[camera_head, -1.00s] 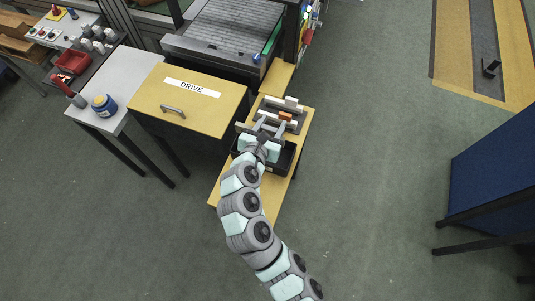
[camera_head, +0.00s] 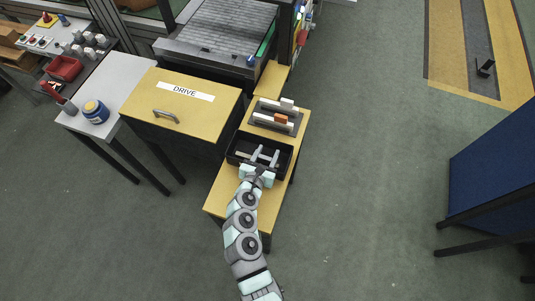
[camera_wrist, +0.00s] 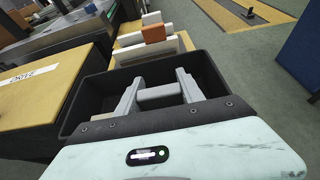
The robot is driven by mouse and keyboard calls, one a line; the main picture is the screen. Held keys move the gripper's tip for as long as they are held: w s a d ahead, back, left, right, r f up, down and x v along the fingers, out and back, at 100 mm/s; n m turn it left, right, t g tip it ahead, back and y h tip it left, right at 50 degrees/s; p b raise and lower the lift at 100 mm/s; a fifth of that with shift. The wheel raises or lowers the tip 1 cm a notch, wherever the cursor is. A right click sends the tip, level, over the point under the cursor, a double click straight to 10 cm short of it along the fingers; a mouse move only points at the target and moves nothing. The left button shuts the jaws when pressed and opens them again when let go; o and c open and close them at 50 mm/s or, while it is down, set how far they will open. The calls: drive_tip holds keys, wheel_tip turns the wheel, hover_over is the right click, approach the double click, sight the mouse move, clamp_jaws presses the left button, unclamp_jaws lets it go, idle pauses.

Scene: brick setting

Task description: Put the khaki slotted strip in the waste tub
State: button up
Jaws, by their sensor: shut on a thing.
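My gripper (camera_head: 266,156) is over the black waste tub (camera_head: 288,150), with its fingers reaching into or just above the opening. The wrist view shows my gripper (camera_wrist: 158,92) shut on a short bar between its two grey fingers. I take this bar to be the khaki slotted strip (camera_wrist: 160,94), though it looks grey there and no slot is clear. In the head view a pale khaki end (camera_head: 243,153) shows left of the fingers. The black tub (camera_wrist: 215,85) surrounds the fingers in the wrist view. Its floor is mostly hidden.
A dark rack (camera_head: 264,126) with pale bars and an orange block (camera_head: 281,119) stands just behind the tub on the narrow yellow table (camera_head: 222,195). The yellow DRIVE cabinet (camera_head: 200,110) is close on the left. Open floor lies to the right.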

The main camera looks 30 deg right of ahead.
drive_tip(key=shift+f, duration=0.15)
drive_tip(key=o, duration=1.5)
drive_tip(key=shift+c, duration=0.2)
